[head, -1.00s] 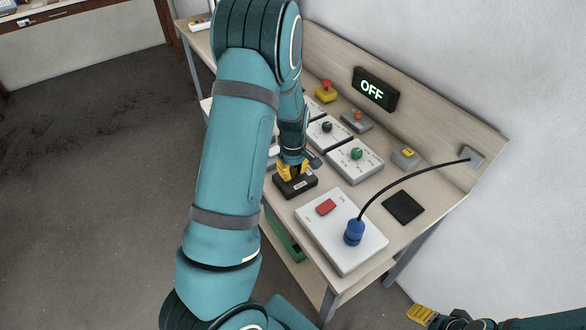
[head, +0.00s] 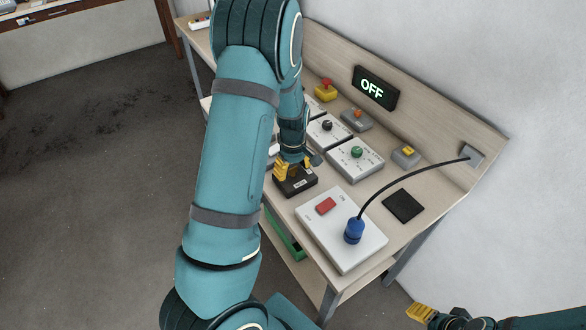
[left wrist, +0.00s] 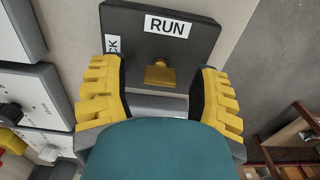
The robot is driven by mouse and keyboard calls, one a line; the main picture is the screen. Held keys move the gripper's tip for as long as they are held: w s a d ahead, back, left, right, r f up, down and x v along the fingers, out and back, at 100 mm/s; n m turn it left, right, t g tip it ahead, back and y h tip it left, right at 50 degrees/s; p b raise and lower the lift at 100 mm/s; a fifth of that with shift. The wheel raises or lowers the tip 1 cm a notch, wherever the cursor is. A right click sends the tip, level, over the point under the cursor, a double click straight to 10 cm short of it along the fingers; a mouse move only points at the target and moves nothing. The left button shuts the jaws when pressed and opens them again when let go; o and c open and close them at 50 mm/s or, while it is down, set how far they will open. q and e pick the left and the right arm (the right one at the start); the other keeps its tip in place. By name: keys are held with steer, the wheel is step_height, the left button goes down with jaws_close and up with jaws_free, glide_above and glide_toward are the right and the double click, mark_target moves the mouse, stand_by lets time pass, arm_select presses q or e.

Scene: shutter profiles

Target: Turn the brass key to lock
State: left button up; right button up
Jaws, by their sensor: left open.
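The brass key (left wrist: 160,74) stands in a dark lock box (left wrist: 190,35) with a white RUN label and a partly hidden label ending in "CK". In the head view the dark lock box (head: 300,183) sits near the bench's front edge, and the key is hidden by the gripper. My left gripper (head: 287,170) is over the box. In the left wrist view its yellow fingers (left wrist: 158,92) are open, one on each side of the key, with gaps to it. My right gripper (head: 420,313) is at the lower right, away from the bench; its fingers are too small to judge.
A white panel (head: 366,250) with a red switch and blue plug stands right of the lock box, with a black cable to the backboard. Dial boxes (head: 355,160) stand behind. A display (head: 375,88) reads OFF. A black pad (head: 403,205) lies at the right.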

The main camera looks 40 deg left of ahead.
mark_target(293, 168)
arm_select(q)
step_height(293, 168, up, 12)
steer(key=shift+f, duration=0.15)
stand_by(0.7)
